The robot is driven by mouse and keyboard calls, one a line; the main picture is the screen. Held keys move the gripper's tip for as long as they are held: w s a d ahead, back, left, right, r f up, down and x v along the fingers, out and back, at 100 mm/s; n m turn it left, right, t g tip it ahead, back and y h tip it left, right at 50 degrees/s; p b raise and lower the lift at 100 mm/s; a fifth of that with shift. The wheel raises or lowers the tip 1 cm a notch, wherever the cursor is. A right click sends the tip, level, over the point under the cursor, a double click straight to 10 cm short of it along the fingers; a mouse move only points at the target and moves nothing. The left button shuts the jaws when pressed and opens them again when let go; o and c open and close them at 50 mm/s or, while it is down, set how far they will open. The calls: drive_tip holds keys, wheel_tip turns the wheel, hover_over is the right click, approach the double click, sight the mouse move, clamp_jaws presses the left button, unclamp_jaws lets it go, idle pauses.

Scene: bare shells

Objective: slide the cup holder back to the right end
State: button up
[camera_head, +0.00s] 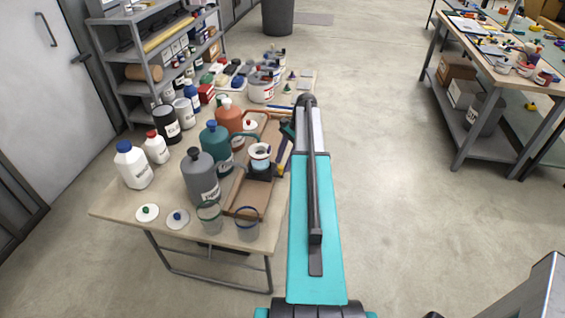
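A small black holder (261,173) sits on a long brown tray (243,212) on the table. A white cup with a bluish band (260,152) stands upright in or on the holder; I cannot tell which. The holder is about midway along the tray, with bare brown tray in front of it. My gripper (281,165) is a dark part with yellow near its tip, just right of the holder and cup. I cannot tell if it touches the holder, and its fingers are too small and partly hidden to read. My teal arm hides the area right of the tray.
Grey (202,178), teal (216,147) and orange (229,116) bottles stand left of the tray. Two clear containers (209,215) (247,224) stand at the table's front edge. White lids (147,212) lie front left. Many pots crowd the table's back. Open floor lies right of the table.

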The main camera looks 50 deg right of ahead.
drive_tip(key=shift+a+f, duration=0.3)
drive_tip(key=shift+f, duration=0.35)
